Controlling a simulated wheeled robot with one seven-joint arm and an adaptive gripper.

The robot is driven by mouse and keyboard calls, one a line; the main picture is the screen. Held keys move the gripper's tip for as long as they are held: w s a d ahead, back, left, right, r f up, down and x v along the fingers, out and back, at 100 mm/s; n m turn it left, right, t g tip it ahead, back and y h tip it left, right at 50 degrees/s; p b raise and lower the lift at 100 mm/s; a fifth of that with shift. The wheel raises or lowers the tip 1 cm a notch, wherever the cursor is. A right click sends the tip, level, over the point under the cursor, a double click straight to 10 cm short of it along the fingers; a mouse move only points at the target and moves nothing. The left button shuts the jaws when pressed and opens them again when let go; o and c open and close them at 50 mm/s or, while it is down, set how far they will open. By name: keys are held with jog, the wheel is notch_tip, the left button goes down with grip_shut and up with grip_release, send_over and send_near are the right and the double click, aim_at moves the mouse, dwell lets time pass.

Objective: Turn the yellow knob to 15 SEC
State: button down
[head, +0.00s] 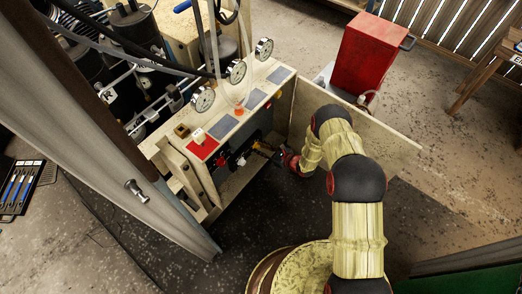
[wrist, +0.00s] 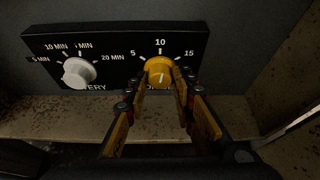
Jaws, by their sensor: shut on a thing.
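The yellow knob (wrist: 159,68) sits on a black dial plate (wrist: 215,42) in the wrist view, below the numbers 5, 10 and 15. A short white mark shows low on its face, and I cannot tell surely which setting it gives. My gripper (wrist: 161,82) has one finger on each side of the knob and is shut on it. The fingers hide part of the label below it. In the head view my gripper (head: 258,147) reaches the front panel of the compressor, and the knob is too small to make out there.
A white knob (wrist: 79,72) with minute marks sits left on the same plate. A ledge (wrist: 60,120) runs below. In the head view, a wooden side board (head: 350,130) stands beside my arm, gauges (head: 236,71) stand above the panel, and a red box (head: 368,55) is behind.

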jog(key=m, duration=0.1)
jog(key=m+g+y+b, duration=0.1)
jog(key=m, duration=0.1)
jog(key=shift+w+d+f+y+b, duration=0.15)
jog(key=shift+d+y+b, duration=0.05)
jog(key=shift+y+b, duration=0.1)
jog(key=shift+w+m+g+y, duration=0.15)
jog(key=shift+m+g+y, duration=0.55)
jog(key=shift+m, duration=0.6)
jog(key=c, duration=1.5)
grip_release()
jog(key=v, duration=1.2)
jog(key=shift+w, duration=0.1)
